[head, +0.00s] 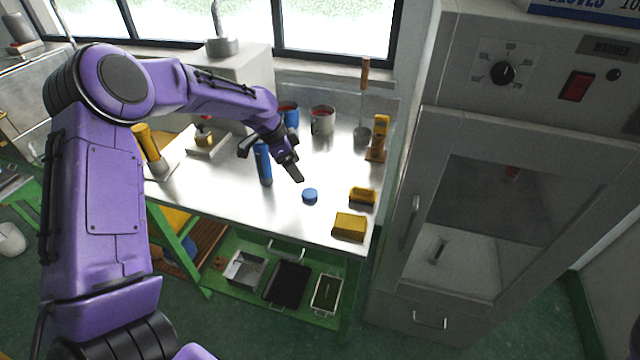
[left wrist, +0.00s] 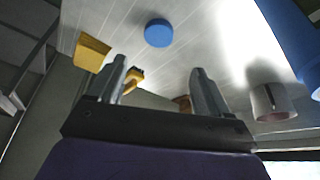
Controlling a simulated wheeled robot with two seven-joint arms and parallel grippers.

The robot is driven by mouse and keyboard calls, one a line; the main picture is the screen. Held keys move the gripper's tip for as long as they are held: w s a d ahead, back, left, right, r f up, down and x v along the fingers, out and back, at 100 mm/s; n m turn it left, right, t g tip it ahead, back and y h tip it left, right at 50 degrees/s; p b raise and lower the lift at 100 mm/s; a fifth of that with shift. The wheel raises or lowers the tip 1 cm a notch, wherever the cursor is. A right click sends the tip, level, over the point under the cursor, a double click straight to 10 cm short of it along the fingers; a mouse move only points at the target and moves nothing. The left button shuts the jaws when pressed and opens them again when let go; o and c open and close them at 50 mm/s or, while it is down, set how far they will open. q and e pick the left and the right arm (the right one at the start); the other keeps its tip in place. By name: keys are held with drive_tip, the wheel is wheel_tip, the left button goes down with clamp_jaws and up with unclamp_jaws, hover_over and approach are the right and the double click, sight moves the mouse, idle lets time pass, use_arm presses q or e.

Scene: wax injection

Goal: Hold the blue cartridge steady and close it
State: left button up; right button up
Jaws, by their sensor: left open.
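The blue cartridge (head: 263,168) stands upright on the metal bench in the head view, partly hidden by my left gripper at its top. A large blue surface that looks like the cartridge (left wrist: 292,40) cuts the upper right of the left wrist view, outside the fingers. A round blue cap (head: 310,195) lies apart on the bench, right of the cartridge; it also shows in the left wrist view (left wrist: 158,33). My left gripper (head: 271,163) is open, with nothing held between its fingers (left wrist: 160,82). My right gripper is not in view.
A yellow cylinder (head: 148,145) stands left. A grey cabinet (head: 500,270) bounds the right. Bench space is clear around the cap.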

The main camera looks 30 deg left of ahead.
use_arm(q)
drive_tip(key=p, duration=0.1)
hover_over(311, 192)
drive_tip(key=s+a, duration=0.2)
wheel_tip(311, 192, down, 4)
drive_tip(key=shift+w+d+f, duration=0.15)
drive_tip(key=shift+f, duration=0.1)
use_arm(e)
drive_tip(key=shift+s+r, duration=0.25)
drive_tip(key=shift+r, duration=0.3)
use_arm(q)
drive_tip(key=shift+f, duration=0.2)
drive_tip(key=p+x, duration=0.2)
drive_tip(key=x, duration=0.2)
drive_tip(key=shift+d+f, duration=0.1)
drive_tip(key=shift+f, duration=0.35)
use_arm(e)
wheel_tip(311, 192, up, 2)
